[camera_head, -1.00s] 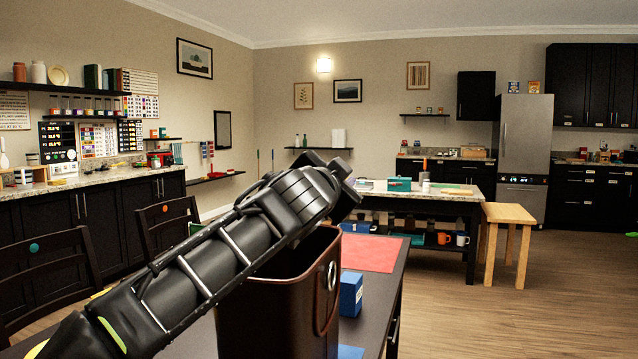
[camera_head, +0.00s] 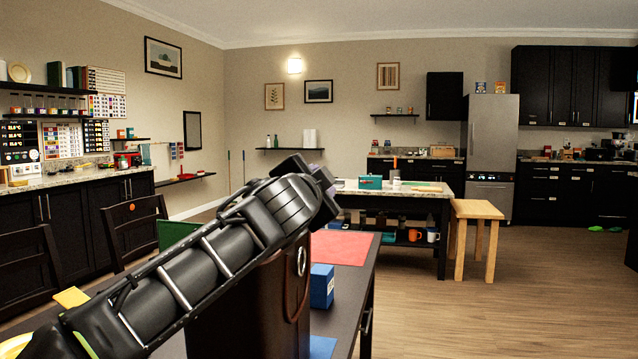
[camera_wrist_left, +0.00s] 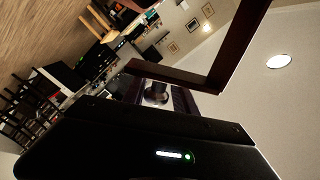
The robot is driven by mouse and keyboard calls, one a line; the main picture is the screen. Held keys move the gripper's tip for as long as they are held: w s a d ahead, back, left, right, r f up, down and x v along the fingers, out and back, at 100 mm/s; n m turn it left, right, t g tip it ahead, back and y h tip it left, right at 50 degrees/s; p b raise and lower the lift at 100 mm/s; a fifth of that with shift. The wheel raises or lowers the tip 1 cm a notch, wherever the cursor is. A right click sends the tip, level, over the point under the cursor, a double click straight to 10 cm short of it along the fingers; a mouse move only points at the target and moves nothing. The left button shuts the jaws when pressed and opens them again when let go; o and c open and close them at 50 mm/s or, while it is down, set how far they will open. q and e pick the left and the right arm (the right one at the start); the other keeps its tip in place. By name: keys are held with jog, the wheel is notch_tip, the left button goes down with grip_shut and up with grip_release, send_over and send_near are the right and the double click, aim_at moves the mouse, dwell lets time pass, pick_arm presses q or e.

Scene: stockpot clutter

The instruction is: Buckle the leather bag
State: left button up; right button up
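The brown leather bag (camera_head: 248,315) stands upright on the dark table, low in the middle of the head view. A metal ring (camera_head: 301,262) shows on its right side. No buckle can be made out. My left arm crosses in front of the bag and hides its upper left and most of its opening. My left gripper (camera_head: 320,188) is above the bag's top right; its fingers cannot be made out. In the left wrist view a brown angled bar (camera_wrist_left: 215,75) shows beyond my dark wrist housing; I cannot tell whether it belongs to the bag. My right gripper is not in view.
A blue box (camera_head: 321,285) stands right of the bag, before a red mat (camera_head: 342,246). The table's right edge (camera_head: 365,300) is close by. Dark chairs (camera_head: 133,228) stand at left. An island (camera_head: 400,188) and a wooden stool (camera_head: 477,210) are farther back, with open floor at right.

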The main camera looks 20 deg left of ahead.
pick_arm(q)
jog(key=shift+o, duration=1)
jog(key=shift+s, duration=0.1)
